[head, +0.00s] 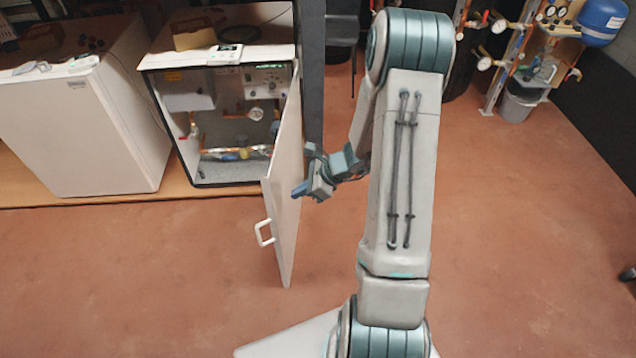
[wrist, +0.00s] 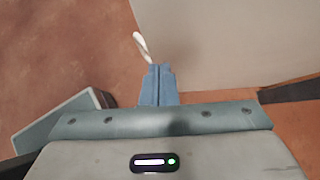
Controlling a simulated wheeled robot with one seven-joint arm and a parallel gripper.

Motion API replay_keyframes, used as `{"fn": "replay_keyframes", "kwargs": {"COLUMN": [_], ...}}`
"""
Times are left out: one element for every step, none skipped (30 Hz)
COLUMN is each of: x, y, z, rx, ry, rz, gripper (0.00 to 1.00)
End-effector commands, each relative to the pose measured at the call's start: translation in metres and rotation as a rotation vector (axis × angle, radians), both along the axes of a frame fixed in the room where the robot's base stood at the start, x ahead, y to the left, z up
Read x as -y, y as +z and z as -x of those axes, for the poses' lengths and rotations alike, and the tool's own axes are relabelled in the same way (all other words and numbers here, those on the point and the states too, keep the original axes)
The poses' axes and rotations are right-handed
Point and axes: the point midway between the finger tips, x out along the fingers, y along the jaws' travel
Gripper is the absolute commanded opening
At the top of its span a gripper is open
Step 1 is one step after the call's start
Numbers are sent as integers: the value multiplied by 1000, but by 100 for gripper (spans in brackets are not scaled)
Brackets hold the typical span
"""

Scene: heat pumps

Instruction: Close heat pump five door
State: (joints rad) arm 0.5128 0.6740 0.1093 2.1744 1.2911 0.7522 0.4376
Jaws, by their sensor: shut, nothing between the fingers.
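The heat pump (head: 215,56) with its front open stands at the upper left in the head view, showing pipes and gauges inside. Its white door (head: 288,180) is swung wide open toward me, hinged at the right side. A white handle (head: 264,233) sits on the door's far-left face; it also shows in the wrist view (wrist: 141,44). My gripper (head: 300,190) is at the right side of the door, the side away from the handle. In the wrist view my gripper's blue fingers (wrist: 158,82) are together and empty, close to the door panel (wrist: 230,40). I cannot tell whether they touch it.
A closed white unit (head: 85,120) stands left of the open one on a wooden base (head: 120,199). A dark post (head: 311,70) rises beside the hinge. A bin (head: 520,100) and pipework stand at the upper right. The reddish floor (head: 520,230) is largely clear.

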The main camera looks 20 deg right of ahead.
Motion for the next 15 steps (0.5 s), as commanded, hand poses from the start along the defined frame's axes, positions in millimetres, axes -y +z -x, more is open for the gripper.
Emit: {"fn": "replay_keyframes", "kwargs": {"x": [-8, -12, -17, -21, -23, -27, -30, -32, -33, -34, -35, -36, -36, -36, -36], "y": [-3, -1, -1, -1, -1, -1, -1, -1, -1, -1, -1, -1, -2, -2, -1], "z": [-4, -6, -9, -11, -12, -14, -15, -16, -17, -18, -19, -19, -19, -19, -19], "rx": [1, 2, 2, 1, 1, 1, 1, 1, 0, 1, 0, 1, 1, 1, 1], "ry": [2, 3, 3, 1, 0, 1, 1, 1, 0, -1, -1, -2, -2, -2, -2], "rz": [-1, 0, 0, 1, 1, 0, 0, -1, -1, 0, 0, 0, 0, 0, 0], "gripper": [0, 0, 0, 0, 0, 0, 0, 0, 0, 0, 0, 0, 0, 0, 0]}}
